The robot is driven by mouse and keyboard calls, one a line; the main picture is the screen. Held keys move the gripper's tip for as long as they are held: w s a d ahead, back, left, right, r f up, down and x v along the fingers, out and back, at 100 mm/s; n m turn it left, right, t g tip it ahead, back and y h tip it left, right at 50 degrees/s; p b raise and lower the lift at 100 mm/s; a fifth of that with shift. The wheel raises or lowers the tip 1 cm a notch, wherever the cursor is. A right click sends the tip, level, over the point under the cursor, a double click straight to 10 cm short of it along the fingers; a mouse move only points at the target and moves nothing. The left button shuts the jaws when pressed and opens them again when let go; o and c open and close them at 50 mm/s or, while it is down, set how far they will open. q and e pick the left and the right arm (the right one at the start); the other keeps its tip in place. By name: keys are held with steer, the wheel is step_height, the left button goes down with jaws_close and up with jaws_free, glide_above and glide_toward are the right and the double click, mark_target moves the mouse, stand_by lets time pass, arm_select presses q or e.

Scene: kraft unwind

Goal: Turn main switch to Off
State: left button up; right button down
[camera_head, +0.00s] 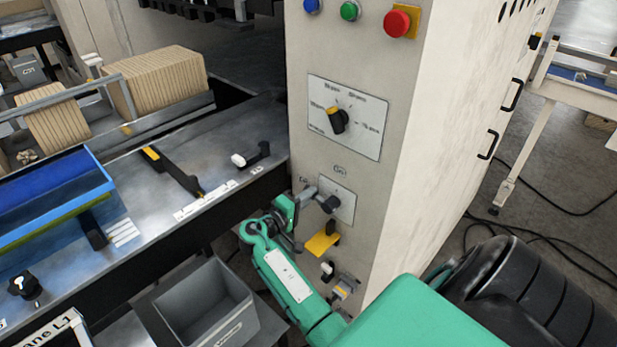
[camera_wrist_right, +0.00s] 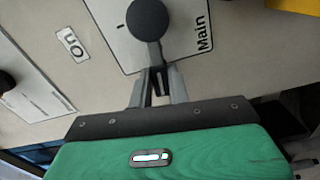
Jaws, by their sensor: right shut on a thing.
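The main switch is a black round knob (camera_head: 329,204) on a small light plate (camera_head: 345,207), low on the front of the pale cabinet. In the right wrist view the knob (camera_wrist_right: 148,18) sits on the plate marked "Main" (camera_wrist_right: 190,55), with an "On" label (camera_wrist_right: 73,45) beside it. My right gripper (camera_head: 313,197) reaches the knob from the left. In the wrist view its two grey fingers (camera_wrist_right: 157,82) are close together at the knob and shut on its handle, which they mostly hide. My left gripper is not in view.
Above is a larger selector dial (camera_head: 337,119), with blue, green and red buttons (camera_head: 397,23) higher up. A yellow piece (camera_head: 322,243) sits just below the switch. A machine bed (camera_head: 140,195) lies to the left, with a grey bin (camera_head: 205,305) below it.

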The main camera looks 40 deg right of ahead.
steer(key=shift+w+f+n, duration=0.1)
steer(key=shift+f+n, duration=0.3)
steer(key=shift+n, duration=0.5)
steer(key=c, duration=1.3)
jaws_free()
steer(key=shift+f, duration=0.1)
steer(key=a, duration=0.9)
steer(key=s+a+b, duration=0.1)
steer(key=a, duration=0.3)
steer(key=shift+a, duration=0.35)
